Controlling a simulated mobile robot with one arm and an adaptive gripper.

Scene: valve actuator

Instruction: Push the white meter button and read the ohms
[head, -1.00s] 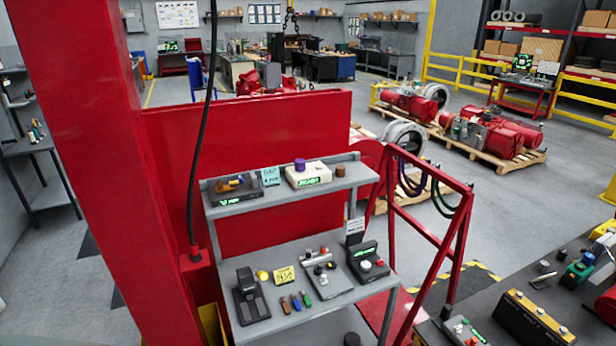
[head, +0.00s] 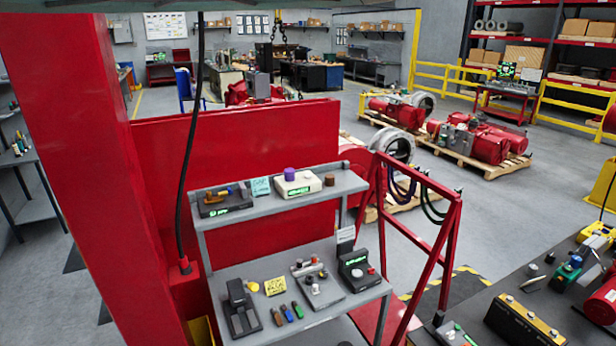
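A dark meter-like device (head: 357,266) with a lit green display stands at the right end of the lower shelf of a grey two-tier bench. A white round button (head: 357,273) is on its front, with a small red knob (head: 371,270) to the right. The display is too small to read. A cream box (head: 298,186) with a green display and a purple knob stands on the upper shelf. A dark device (head: 225,200) with a green display is at that shelf's left. My gripper is not in view.
A grey plate with knobs (head: 317,282) lies left of the dark device. A red post (head: 85,150) rises at left. A red frame with hanging cables (head: 440,250) stands right of the bench. A dark table (head: 490,295) fills the lower right.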

